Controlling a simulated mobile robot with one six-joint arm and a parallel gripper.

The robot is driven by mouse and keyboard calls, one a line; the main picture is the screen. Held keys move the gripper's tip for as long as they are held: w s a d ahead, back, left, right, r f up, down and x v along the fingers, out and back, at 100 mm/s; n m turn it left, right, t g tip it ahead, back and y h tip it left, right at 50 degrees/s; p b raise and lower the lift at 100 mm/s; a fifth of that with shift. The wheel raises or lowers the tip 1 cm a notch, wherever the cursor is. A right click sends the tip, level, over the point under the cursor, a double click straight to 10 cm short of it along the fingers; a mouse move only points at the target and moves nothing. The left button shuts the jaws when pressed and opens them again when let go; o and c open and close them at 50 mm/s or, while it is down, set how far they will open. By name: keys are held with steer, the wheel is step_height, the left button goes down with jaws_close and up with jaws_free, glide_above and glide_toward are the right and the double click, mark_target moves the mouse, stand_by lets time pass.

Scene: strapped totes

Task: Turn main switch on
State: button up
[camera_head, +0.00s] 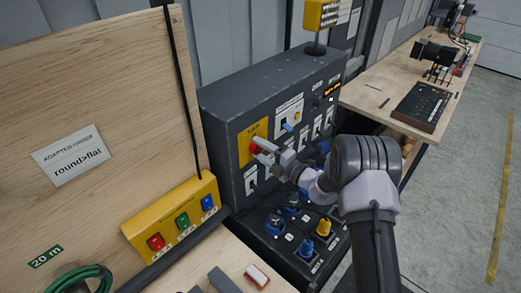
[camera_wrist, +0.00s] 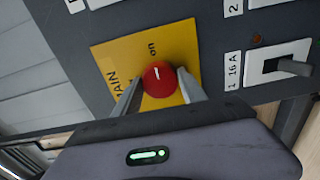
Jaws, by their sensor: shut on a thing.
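The main switch is a round red knob (camera_wrist: 158,79) on a yellow plate (camera_wrist: 112,55) marked "MAIN" and "on". A short white mark on the knob's face points up and slightly left in the wrist view, beside the word "on". In the head view the knob (camera_head: 256,149) and its yellow plate (camera_head: 245,136) are on the front of a dark grey power cabinet (camera_head: 222,123). My gripper (camera_wrist: 160,88) has a finger on each side of the knob and is shut on it. It also shows in the head view (camera_head: 261,147). The fingers partly hide the knob's lower edge.
A breaker toggle (camera_wrist: 292,67) labelled "1 16 A" is right of the plate in the wrist view. A yellow box with red, green and blue buttons (camera_head: 173,221) stands left of the cabinet. Blue and yellow plugs (camera_head: 323,228) sit below my arm.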

steer(key=o, duration=1.4)
steer(key=b+v, duration=0.2)
steer(key=v, duration=1.5)
steer(key=shift+s+d, duration=0.15)
steer(key=shift+s, duration=0.05)
